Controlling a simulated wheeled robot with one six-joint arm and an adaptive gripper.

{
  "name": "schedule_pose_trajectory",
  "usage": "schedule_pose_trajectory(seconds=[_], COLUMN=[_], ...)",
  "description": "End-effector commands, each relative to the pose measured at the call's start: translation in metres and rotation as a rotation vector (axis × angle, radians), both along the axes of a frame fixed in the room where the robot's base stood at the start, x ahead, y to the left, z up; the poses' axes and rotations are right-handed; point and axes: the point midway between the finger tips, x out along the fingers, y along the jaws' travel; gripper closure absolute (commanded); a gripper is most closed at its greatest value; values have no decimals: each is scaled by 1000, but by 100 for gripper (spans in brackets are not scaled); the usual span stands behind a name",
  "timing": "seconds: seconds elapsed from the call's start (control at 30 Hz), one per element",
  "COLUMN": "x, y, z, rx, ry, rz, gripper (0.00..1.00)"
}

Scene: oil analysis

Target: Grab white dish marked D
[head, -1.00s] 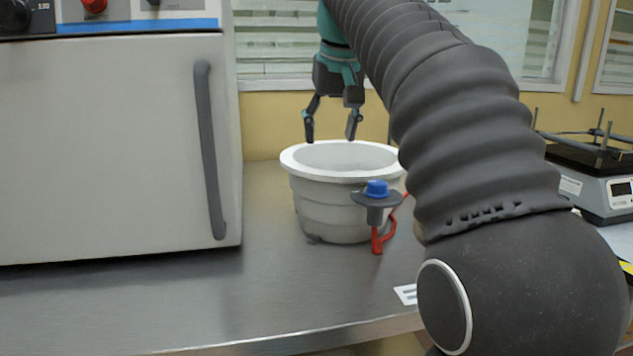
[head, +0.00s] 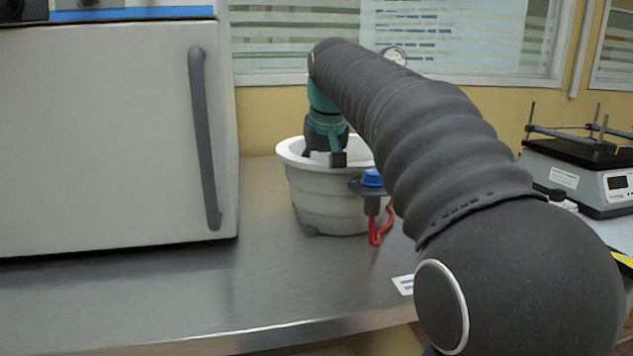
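No dish marked D is visible in the head view. A white round tub (head: 325,200) stands on the steel bench. My gripper (head: 326,158) reaches down into the tub. Its fingers are hidden behind the tub's near rim, so I cannot see whether they are open or shut, or whether they touch anything. The inside of the tub is mostly hidden by the rim and my gripper.
A blue-capped fitting with a red handle (head: 375,232) is on the tub's front right. A large white cabinet (head: 100,140) stands at left. A scale-like instrument (head: 585,178) is at right. The steel bench (head: 230,285) is clear in front.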

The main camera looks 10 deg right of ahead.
Motion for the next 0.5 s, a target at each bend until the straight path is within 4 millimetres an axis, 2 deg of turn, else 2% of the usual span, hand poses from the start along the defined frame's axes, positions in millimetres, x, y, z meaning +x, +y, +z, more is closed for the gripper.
schedule_pose_trajectory(seconds=[0.3, 0.33, 0.5], x=[3, 3, 2], y=[0, 0, 0], z=[-6, -6, -6], rx=[0, 0, 0], ry=[-1, -1, -1], rz=[0, 0, 0], gripper=[38, 40, 82])
